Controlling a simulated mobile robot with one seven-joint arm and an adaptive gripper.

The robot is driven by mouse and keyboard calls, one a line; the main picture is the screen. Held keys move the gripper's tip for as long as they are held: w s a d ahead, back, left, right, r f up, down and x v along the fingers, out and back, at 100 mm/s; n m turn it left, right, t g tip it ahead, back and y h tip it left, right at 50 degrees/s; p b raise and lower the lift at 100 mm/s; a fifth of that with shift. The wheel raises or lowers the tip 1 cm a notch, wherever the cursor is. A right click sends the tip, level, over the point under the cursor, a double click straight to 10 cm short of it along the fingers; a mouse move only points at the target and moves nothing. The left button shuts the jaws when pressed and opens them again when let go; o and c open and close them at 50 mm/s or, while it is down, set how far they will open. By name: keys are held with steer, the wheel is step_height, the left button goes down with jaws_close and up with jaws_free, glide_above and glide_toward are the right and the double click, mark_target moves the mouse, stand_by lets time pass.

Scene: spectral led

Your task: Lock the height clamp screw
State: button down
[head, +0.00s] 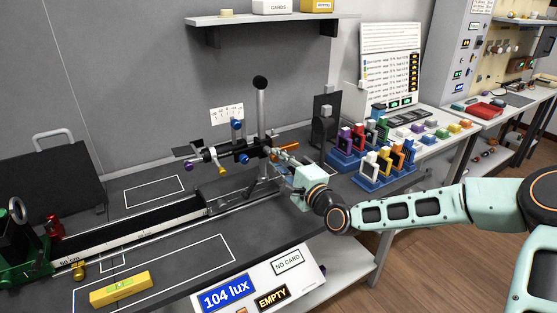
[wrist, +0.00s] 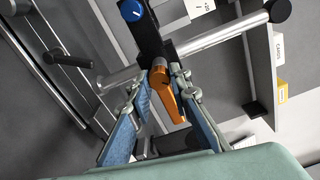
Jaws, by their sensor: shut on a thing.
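The orange clamp screw lever (wrist: 164,94) sits on a dark clamp block at the vertical post (head: 261,110). It also shows in the head view (head: 289,147), just right of the post. My gripper (wrist: 163,78) has its two blue-padded fingers on either side of the orange lever and is shut on it. The exact contact at the fingertips is hard to see. In the head view my gripper is at the post from the right, and its fingers are partly hidden by its own body.
A horizontal arm with blue, purple and yellow knobs (head: 221,156) extends left from the post. A black rail (head: 140,225) runs along the bench. Racks of coloured frames (head: 385,165) stand right of my gripper. A shelf (head: 260,19) hangs above. A yellow level (head: 120,289) lies front left.

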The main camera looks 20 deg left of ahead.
steer(key=shift+m, duration=0.6)
steer(key=c, duration=1.8)
jaws_free()
steer(key=shift+o, duration=0.2)
steer(key=v, duration=1.2)
